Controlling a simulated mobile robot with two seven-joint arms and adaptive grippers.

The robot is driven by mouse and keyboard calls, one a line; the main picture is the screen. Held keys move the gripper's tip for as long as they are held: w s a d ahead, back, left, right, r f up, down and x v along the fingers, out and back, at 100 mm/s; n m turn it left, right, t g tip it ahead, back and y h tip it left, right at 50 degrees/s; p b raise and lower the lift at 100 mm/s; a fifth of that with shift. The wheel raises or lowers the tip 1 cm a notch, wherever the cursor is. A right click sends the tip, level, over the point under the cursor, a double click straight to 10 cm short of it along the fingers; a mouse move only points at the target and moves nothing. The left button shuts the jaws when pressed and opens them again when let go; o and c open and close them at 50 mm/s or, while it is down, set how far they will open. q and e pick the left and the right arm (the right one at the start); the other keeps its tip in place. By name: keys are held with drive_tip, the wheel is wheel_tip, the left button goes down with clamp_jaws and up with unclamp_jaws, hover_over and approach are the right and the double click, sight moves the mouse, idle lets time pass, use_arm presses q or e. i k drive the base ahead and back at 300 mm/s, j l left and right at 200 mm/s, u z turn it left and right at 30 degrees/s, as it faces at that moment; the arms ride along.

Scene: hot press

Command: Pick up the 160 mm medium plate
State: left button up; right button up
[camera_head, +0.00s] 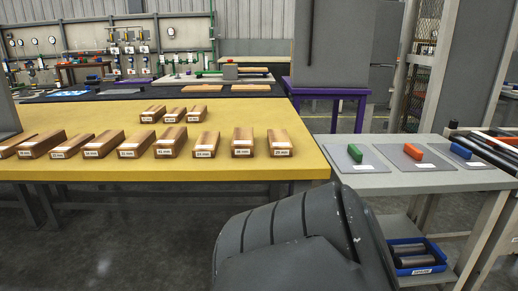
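Three flat grey plates with coloured block handles lie in a row on the grey side table (385,186) at the right. The left plate (342,158) has a green handle (354,153). The middle plate (432,161) has an orange handle (413,151). The right plate (479,158) has a blue handle (460,150). Small white labels lie by them, too small to read, so I cannot tell from print which is 160 mm. Neither of my grippers is in view; a dark grey arm link of mine fills the bottom centre.
A yellow table (300,160) at the left holds several labelled wooden blocks (205,144). A blue bin (416,257) with dark cylinders sits on the side table's lower shelf. Dark rods (487,150) lie at the far right. Bare floor (120,240) shows in front.

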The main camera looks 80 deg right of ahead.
sight(349, 159)
drive_tip(key=z, duration=1.8)
